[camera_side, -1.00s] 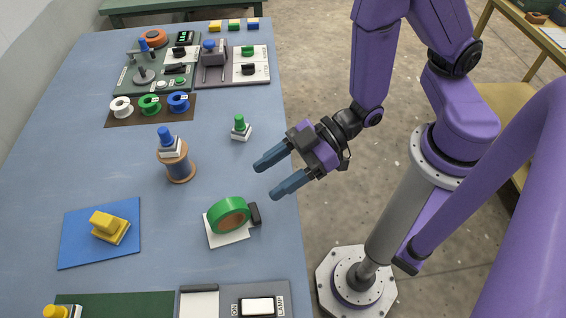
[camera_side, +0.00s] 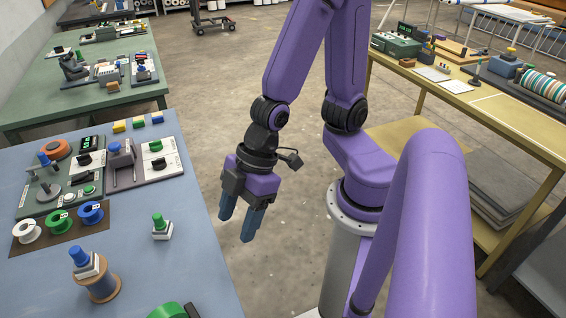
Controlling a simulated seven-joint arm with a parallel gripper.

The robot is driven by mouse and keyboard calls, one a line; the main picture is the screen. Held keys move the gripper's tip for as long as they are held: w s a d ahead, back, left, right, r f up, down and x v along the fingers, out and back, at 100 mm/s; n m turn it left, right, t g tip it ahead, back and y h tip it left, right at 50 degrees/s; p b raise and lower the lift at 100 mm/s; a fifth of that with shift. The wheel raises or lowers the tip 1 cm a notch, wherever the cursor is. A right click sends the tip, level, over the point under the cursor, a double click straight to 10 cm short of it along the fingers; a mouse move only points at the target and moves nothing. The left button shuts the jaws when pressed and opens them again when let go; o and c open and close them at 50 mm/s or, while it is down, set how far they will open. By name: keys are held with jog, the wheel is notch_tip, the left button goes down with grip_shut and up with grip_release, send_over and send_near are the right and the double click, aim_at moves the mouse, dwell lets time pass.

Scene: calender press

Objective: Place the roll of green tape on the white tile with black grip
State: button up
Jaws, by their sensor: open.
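The roll of green tape (camera_side: 168,311) shows only as its top at the bottom edge of the side view. A bit of the black grip (camera_side: 192,310) shows just right of it. The white tile itself is out of the frame, so how the tape sits on it now cannot be seen. My gripper (camera_side: 238,226) is open and empty, its blue fingers pointing down. It appears just off the table's right edge, above and to the right of the tape in the picture, clear of it.
On the blue table (camera_side: 190,225) stand a green-knobbed white block (camera_side: 162,229), a wooden spool (camera_side: 101,287) with a blue-knobbed block (camera_side: 86,262) on top, and several small spools (camera_side: 58,221). Control panels (camera_side: 148,160) stand behind. Bare floor lies right of the table.

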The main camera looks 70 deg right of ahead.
jog(key=s+d+r+g+h, duration=0.2)
jog(key=s+d+r+h, duration=0.2)
jog(key=d, duration=0.6)
jog(key=shift+s+d+r, duration=0.25)
jog(key=shift+d+r, duration=0.1)
jog(key=shift+r, duration=0.35)
